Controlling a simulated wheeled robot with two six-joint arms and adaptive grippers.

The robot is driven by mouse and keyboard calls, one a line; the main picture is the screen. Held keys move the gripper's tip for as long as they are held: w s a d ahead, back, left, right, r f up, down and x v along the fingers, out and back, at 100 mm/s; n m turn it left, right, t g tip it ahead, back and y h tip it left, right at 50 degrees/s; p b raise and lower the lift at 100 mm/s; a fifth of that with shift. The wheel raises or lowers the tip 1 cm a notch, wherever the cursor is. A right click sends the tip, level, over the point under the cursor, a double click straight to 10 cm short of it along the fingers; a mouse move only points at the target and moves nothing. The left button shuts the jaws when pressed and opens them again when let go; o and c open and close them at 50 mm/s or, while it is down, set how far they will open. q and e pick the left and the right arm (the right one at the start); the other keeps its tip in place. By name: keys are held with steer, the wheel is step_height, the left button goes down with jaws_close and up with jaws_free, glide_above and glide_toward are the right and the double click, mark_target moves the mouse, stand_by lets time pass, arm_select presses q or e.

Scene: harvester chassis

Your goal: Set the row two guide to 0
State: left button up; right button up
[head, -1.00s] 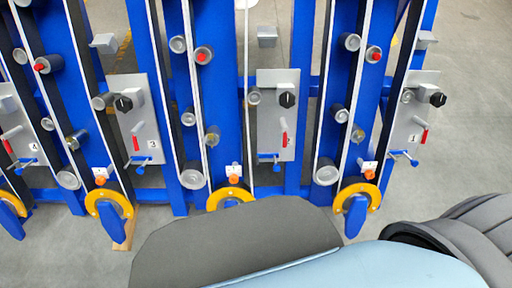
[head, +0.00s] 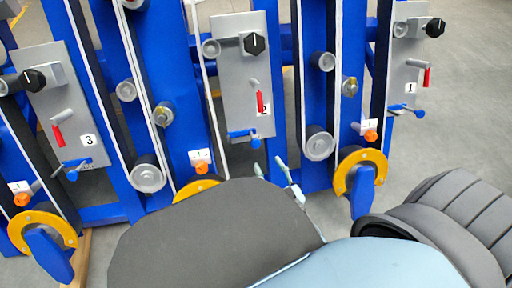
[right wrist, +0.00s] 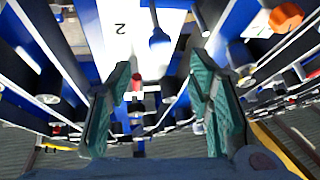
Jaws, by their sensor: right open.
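The row two panel (head: 246,90) is a grey plate marked 2, with a black knob (head: 254,43), a red lever (head: 260,101) and a blue handle (head: 242,134). Left of it is an orange knob (head: 197,169) with a small white card (head: 199,155) above. I cannot tell which part is the guide or read its setting. My right gripper (head: 269,168) is open and empty, just below the panel. The right wrist view shows its spread fingers (right wrist: 165,80), the panel upside down (right wrist: 125,45), the blue handle (right wrist: 160,40) and an orange knob (right wrist: 286,17). My left gripper is not in view.
Panel 3 (head: 60,85) stands at left and panel 1 (head: 405,75) at right, with similar parts. Blue uprights (head: 181,80), grey rollers (head: 318,144) and yellow rings (head: 358,162) crowd between them. Open floor (head: 470,110) lies at right.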

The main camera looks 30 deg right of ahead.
mark_target(257, 145)
steer(key=w+b, duration=0.1)
steer(key=w, duration=0.4)
steer(key=w+b, duration=0.2)
steer(key=w, duration=0.2)
steer(key=shift+w+d+f, duration=0.15)
steer(key=shift+w+d, duration=0.05)
steer(key=shift+w, duration=0.5)
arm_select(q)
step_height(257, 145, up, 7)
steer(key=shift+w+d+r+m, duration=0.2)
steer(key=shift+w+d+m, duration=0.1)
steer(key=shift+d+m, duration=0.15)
arm_select(e)
jaws_close()
